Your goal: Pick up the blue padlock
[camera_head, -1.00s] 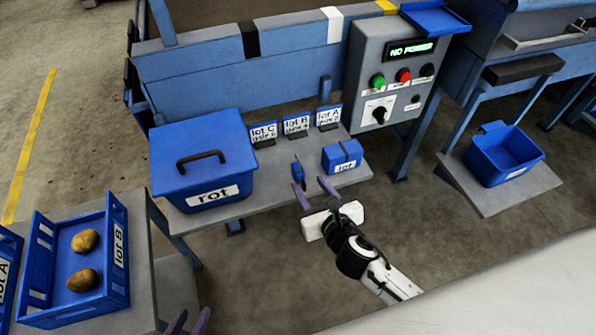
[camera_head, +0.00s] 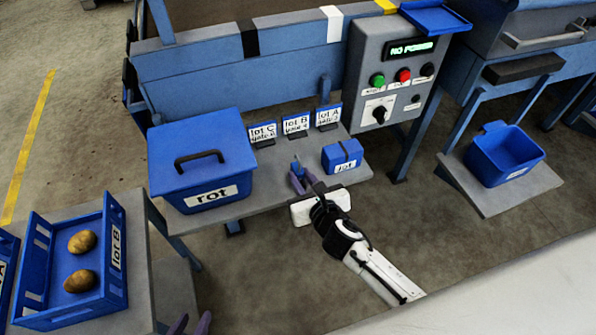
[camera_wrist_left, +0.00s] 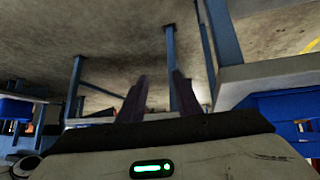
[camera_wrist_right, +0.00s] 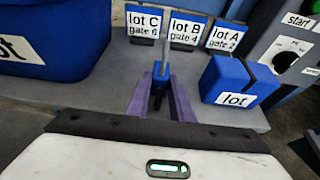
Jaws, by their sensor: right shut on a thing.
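The blue padlock (camera_head: 295,165) is at the front of the grey shelf in the head view. My right gripper (camera_head: 299,180) is shut on it from the front. In the right wrist view the padlock (camera_wrist_right: 160,72) sits upright between the two purple fingers (camera_wrist_right: 158,98), with a grey bar rising above its blue part. The fingers hide part of its sides. I cannot tell whether it still touches the shelf. My left gripper (camera_head: 190,325) shows only partly at the bottom left edge. In the left wrist view its fingers (camera_wrist_left: 158,92) are apart and empty.
The blue lidded rot box (camera_head: 203,160) is left of the padlock. A small blue lot block (camera_head: 342,155) is close on the right. Several lot cards (camera_head: 296,121) stand behind. The control panel (camera_head: 395,75) rises behind right. Bare shelf (camera_head: 270,198) lies between box and padlock.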

